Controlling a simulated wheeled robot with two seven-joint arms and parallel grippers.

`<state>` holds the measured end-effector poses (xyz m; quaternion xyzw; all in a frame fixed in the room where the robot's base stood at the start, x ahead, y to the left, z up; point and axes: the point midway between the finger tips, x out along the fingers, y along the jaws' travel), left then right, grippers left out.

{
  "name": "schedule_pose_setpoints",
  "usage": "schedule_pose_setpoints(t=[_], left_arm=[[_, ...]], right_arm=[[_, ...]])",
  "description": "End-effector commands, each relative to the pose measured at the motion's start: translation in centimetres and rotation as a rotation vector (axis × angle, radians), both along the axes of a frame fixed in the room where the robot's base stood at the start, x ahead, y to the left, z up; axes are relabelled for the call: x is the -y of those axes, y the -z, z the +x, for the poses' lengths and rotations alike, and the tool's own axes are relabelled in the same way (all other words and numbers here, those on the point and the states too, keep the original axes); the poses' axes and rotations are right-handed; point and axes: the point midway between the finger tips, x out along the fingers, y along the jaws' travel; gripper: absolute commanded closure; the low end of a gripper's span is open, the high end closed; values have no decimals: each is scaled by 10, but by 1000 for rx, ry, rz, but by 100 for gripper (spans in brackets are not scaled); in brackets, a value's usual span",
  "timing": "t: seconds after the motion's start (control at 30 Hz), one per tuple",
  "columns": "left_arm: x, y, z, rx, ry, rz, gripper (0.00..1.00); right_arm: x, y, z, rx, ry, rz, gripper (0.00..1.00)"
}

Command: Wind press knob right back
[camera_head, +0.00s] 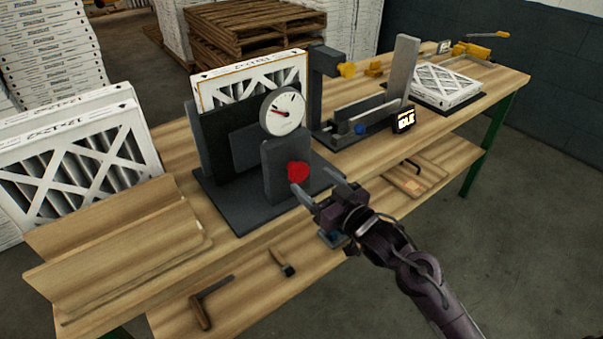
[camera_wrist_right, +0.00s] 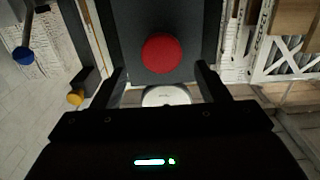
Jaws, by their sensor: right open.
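The press (camera_head: 215,165) is a dark grey fixture on a dark base plate on the bench. Its red knob (camera_head: 298,172) is on the front block, below a round white dial (camera_head: 283,111) with a red needle. A boxed filter (camera_head: 250,80) stands in the press. My right gripper (camera_head: 318,183) is open just in front of the knob, with its fingers towards it. In the right wrist view the red knob (camera_wrist_right: 162,53) lies ahead of the spread fingers, between their lines, and does not appear gripped. My left gripper is not in view.
A second fixture with a yellow knob (camera_head: 347,69) and a blue knob (camera_head: 361,129) stands to the right, by a small display (camera_head: 404,120). Another filter (camera_head: 445,86) lies flat farther right. Filters (camera_head: 75,160) and folded cardboard (camera_head: 120,240) are at left. Tools lie on the lower shelf.

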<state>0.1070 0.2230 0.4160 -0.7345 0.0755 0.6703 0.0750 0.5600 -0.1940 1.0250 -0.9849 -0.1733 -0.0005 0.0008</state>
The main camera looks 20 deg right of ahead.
Motion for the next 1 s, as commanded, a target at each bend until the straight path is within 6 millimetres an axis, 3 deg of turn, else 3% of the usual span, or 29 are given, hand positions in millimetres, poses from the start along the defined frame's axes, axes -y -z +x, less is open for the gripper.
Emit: schedule_pose_setpoints(t=[0.1, 0.3, 0.67, 1.0], left_arm=[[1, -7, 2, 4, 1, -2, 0], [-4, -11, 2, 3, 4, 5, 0], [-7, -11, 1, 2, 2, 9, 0], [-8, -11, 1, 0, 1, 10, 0]], right_arm=[[-7, -3, 20, 0, 1, 2, 32], [-15, -1, 41, 0, 0, 1, 32], [-16, 1, 45, -1, 0, 0, 33], [-16, 1, 45, -1, 0, 0, 76]])
